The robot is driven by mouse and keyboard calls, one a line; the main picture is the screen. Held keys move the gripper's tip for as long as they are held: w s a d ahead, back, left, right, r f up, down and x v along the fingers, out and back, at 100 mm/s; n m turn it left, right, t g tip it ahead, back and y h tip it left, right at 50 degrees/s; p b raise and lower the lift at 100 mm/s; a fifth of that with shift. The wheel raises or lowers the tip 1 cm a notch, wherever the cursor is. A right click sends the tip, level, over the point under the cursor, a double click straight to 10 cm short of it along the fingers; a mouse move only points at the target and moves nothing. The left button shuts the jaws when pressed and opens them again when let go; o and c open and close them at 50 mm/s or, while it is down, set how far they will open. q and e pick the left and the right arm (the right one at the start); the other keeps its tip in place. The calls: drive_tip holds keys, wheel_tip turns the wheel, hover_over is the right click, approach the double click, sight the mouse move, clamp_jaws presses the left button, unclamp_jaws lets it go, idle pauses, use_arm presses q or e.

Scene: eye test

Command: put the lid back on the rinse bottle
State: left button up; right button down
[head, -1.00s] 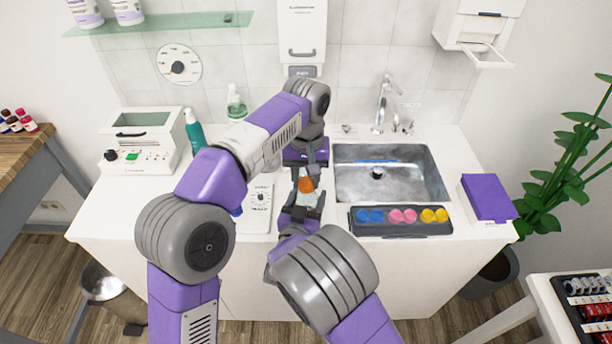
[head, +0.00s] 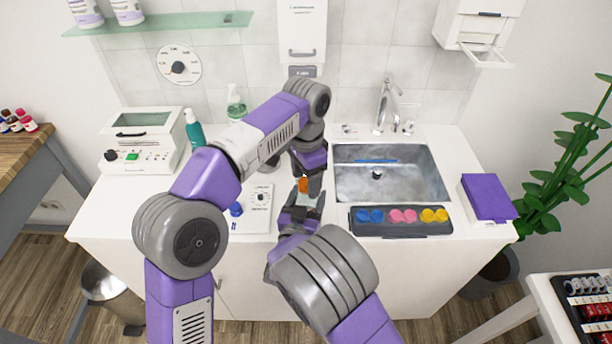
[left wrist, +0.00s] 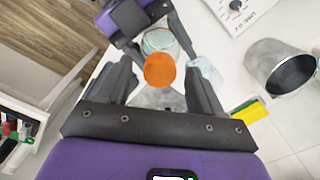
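The rinse bottle (left wrist: 160,41) is pale and see-through, and only parts of it show. My right gripper (head: 301,213) holds it from the front, with a finger on either side. The orange lid (head: 303,185) shows above the bottle, beneath my left gripper (head: 310,186). In the left wrist view the lid (left wrist: 159,70) sits between my left gripper's spread fingers, with gaps on both sides. It overlaps the bottle there. I cannot tell whether it is fully seated.
A sink (head: 392,184) lies to the right, with a dark tray of coloured pots (head: 400,228) before it. A white dial device (head: 257,207) and a metal cup (left wrist: 280,67) stand left of the grippers. A purple box (head: 488,198) lies at the right.

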use_arm(q)
drive_tip(key=shift+r, duration=3.8)
use_arm(e)
drive_tip(key=shift+c, duration=0.5)
unclamp_jaws()
use_arm(q)
drive_tip(key=shift+r+p, duration=0.55)
use_arm(e)
drive_tip(key=v, duration=0.7)
drive_tip(key=shift+s+a, duration=0.1)
drive_tip(key=shift+s, duration=0.2)
